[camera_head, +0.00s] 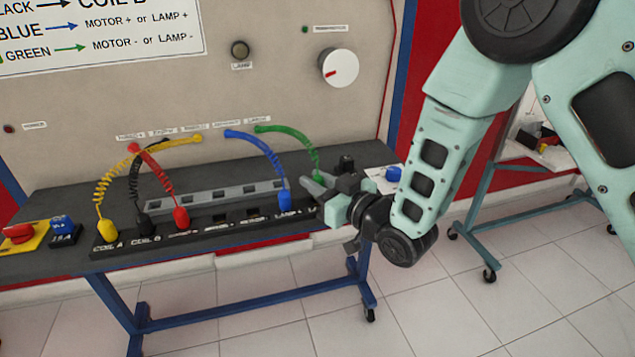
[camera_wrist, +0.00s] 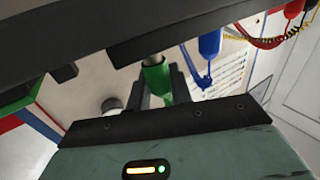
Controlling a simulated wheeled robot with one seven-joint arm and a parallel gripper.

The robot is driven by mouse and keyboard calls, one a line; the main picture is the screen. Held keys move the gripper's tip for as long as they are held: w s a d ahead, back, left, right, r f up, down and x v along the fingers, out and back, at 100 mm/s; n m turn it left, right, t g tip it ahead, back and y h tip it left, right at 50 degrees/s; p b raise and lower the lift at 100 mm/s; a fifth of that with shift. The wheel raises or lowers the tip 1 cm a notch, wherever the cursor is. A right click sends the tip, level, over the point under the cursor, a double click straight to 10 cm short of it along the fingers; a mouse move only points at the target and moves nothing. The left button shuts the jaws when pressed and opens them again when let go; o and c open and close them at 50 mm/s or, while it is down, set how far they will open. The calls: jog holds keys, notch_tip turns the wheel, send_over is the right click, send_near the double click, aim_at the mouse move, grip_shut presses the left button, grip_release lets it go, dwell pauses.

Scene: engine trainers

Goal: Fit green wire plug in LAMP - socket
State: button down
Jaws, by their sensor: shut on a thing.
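The green plug (camera_head: 317,179) is on the end of the coiled green wire (camera_head: 290,134), at the right end of the row of sockets. My gripper (camera_head: 320,186) is shut on it, and the green plug (camera_wrist: 155,82) also shows between the fingers in the wrist view. The LAMP - socket is at the right end of the black socket strip (camera_head: 215,235), mostly hidden by my gripper. I cannot tell whether the plug tip is in the socket. A blue plug (camera_head: 284,201) stands upright in LAMP +, just left of my gripper.
Yellow (camera_head: 107,230), black (camera_head: 147,226) and red (camera_head: 181,218) plugs stand in the left sockets. A grey slotted rail (camera_head: 215,200) lies behind the strip. The upright panel (camera_head: 290,80) backs the dark table (camera_head: 60,190). A blue knob (camera_head: 393,173) is right of my gripper.

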jog(key=shift+f+b, duration=0.85)
jog(key=shift+b, duration=0.05)
dwell(0.5)
jog(key=c, duration=1.5)
grip_release()
jog(key=shift+r+b+v, duration=0.15)
jog(key=shift+r+v, duration=0.1)
jog(key=shift+v, duration=0.9)
jog(key=shift+r+b+v, duration=0.15)
jog(key=shift+r+v, duration=0.1)
jog(key=shift+v, duration=0.85)
jog(key=shift+r, duration=0.1)
notch_tip(320, 180, up, 6)
jog(key=p, duration=0.4)
jog(key=shift+r, duration=0.25)
